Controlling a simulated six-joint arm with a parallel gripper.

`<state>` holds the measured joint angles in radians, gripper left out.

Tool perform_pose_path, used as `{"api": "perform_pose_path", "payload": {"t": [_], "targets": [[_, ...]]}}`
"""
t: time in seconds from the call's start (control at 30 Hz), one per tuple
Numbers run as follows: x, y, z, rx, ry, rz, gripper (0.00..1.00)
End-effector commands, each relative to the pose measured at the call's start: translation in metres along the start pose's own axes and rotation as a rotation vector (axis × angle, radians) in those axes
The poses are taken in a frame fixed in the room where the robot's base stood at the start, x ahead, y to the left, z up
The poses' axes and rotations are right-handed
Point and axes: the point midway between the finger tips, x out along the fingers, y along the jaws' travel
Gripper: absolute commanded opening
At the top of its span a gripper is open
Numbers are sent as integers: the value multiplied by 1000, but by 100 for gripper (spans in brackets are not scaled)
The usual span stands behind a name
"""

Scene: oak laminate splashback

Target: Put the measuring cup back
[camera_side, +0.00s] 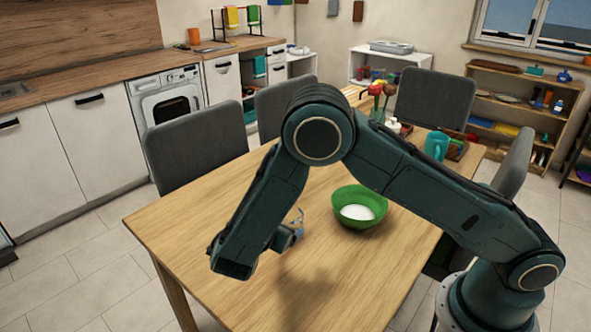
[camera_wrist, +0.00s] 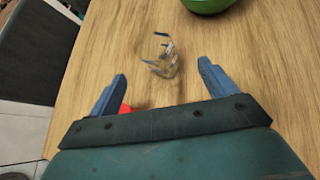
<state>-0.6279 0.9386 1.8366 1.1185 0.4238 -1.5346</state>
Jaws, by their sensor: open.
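The measuring cup (camera_wrist: 163,64) is clear with blue edges and stands or lies on the table in the wrist view, ahead of my gripper. Its exact pose is hard to tell. In the side view a small clear piece of it (camera_side: 298,217) shows beside my wrist. My gripper (camera_wrist: 161,77) is open and empty, with one blue finger to the left and one to the right, both short of the cup. In the side view the fingers are mostly hidden by my arm.
A green bowl (camera_side: 360,196) with white contents stands right of the cup; its rim shows in the wrist view (camera_wrist: 208,5). A small red thing (camera_wrist: 125,108) is by the left finger. A teal mug (camera_side: 436,146) and a wooden tray (camera_side: 456,150) are at the table's far end.

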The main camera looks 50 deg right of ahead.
Motion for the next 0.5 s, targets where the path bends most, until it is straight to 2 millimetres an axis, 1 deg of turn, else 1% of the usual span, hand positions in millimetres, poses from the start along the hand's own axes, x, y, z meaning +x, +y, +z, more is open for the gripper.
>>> {"api": "perform_pose_path", "payload": {"t": [0.03,0.1,0.27,0.5], "targets": [[-2,1,12,57,31,-14,84],[-6,0,26,134,73,-35,84],[-14,-3,55,306,166,-85,84],[-29,-15,99,556,294,-162,84]]}}
